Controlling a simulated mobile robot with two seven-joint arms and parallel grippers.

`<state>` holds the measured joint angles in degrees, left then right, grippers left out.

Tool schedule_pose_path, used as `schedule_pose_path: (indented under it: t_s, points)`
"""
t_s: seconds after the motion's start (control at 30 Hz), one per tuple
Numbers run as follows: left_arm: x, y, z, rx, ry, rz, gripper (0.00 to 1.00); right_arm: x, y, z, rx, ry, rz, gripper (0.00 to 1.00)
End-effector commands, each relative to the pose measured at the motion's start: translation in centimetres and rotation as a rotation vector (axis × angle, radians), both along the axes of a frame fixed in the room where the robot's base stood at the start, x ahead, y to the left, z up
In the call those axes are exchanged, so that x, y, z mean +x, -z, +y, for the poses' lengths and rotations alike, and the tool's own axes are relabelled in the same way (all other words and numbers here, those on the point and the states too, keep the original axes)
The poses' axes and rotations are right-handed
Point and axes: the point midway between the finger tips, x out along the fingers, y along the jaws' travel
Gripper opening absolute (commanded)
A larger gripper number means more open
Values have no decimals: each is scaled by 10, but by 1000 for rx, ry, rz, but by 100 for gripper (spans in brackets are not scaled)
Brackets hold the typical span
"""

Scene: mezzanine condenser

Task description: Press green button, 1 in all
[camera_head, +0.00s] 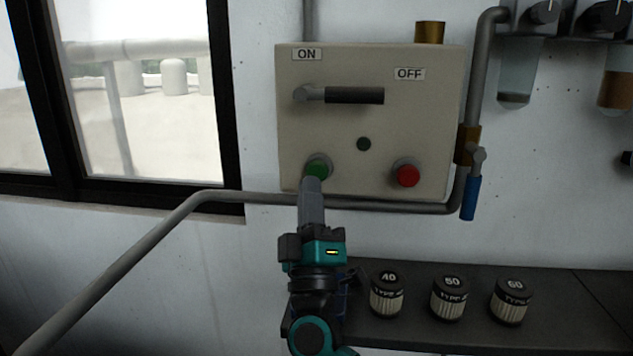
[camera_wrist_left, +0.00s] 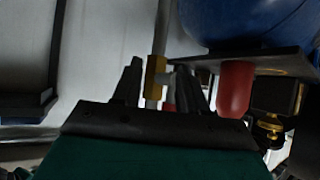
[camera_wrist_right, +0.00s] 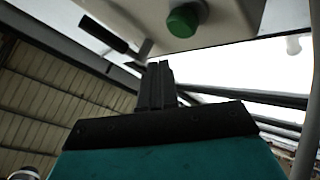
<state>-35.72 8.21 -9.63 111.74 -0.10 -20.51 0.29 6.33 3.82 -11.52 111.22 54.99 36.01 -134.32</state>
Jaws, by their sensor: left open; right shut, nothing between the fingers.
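The green button (camera_head: 317,168) sits in a grey collar at the lower left of the beige control box (camera_head: 430,110) on the wall. My right gripper (camera_head: 312,184) is shut and empty, with its fingertips just below the green button in the head view; I cannot tell whether they touch it. In the right wrist view the green button (camera_wrist_right: 184,20) shows beyond and to the right of the shut fingers (camera_wrist_right: 160,66), with a visible gap in the picture. My left gripper (camera_wrist_left: 160,85) is open in the left wrist view, with nothing clearly between its fingers; it is not in the head view.
The box also has a red button (camera_head: 407,175), a lever (camera_head: 350,95) and a small dark round part (camera_head: 363,144). A grey pipe (camera_head: 240,196) runs along its lower edge. Three labelled canisters (camera_head: 449,298) stand on the dark shelf (camera_head: 560,300) below.

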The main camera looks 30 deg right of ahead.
Motion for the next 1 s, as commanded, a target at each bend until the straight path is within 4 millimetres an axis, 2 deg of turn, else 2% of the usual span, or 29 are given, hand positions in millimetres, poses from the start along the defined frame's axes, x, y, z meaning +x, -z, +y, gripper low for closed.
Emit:
schedule_pose_path:
  t_s: [0.1,0.3,1.0]
  points:
    - [3,-8,-2,-3,4,-13,43,10,-2,-7,-3,1,2,0]
    - [4,-11,-2,-3,4,-19,43,19,-1,-14,-1,1,2,0]
    - [2,-7,2,1,-2,-12,43,19,0,-14,-1,0,2,0]
